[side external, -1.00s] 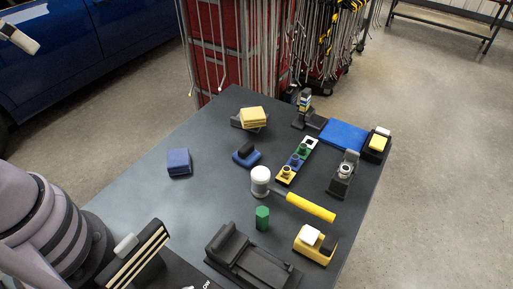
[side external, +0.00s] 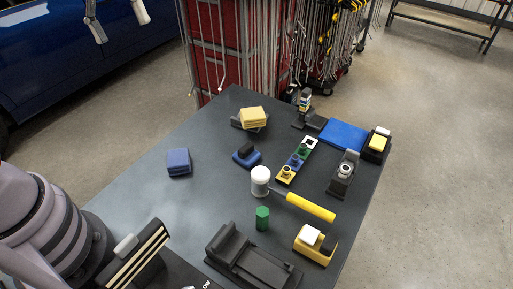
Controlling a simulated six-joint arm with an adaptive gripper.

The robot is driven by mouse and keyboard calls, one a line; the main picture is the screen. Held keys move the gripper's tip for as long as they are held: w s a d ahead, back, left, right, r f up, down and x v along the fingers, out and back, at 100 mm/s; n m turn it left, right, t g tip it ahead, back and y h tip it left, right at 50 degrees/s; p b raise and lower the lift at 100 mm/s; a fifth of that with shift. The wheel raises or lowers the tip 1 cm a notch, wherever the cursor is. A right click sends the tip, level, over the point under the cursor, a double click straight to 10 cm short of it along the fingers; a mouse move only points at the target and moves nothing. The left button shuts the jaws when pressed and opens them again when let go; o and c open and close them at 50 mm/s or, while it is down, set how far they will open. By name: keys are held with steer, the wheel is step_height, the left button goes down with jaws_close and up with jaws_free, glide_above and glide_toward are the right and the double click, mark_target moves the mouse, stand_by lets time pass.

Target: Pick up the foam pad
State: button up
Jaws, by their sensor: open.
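My gripper (side external: 119,22) shows at the top left edge of the view, with its two grey fingertips apart and nothing between them. It is high above the table and far from the objects there. Several pad-like blocks are in view, and I cannot tell for sure which is the foam pad. A yellow layered block (side external: 253,116) lies on a dark base at the back of the table. A blue layered block (side external: 179,162) lies alone near the left edge.
The dark table (side external: 150,205) also holds a mallet with a yellow handle (side external: 310,206), a green hexagonal piece (side external: 262,218), a black fixture (side external: 250,260), a blue sander-like block (side external: 246,156), a flat blue mat (side external: 343,135) and a yellow-and-black block (side external: 315,243). The left middle is clear.

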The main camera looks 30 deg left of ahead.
steer(key=w+d+f+n+g+h, duration=0.35)
steer(key=w+f+n+h, duration=0.45)
steer(key=w+f, duration=0.85)
steer(key=n+t+h, duration=0.2)
steer(key=n+h, duration=0.2)
steer(key=h, duration=0.1)
glide_toward(246, 147)
steer(key=shift+d+f, duration=0.2)
steer(key=shift+d, duration=1)
steer(key=shift+s+d+f, duration=0.15)
steer(key=shift+d+f, duration=0.05)
steer(key=shift+d, duration=0.7)
steer(key=shift+s+d, duration=0.15)
steer(key=shift+d, duration=1.3)
steer(key=shift+s+d, duration=0.2)
steer(key=shift+d, duration=1.2)
steer(key=c, duration=1.2)
steer(key=shift+r, duration=0.15)
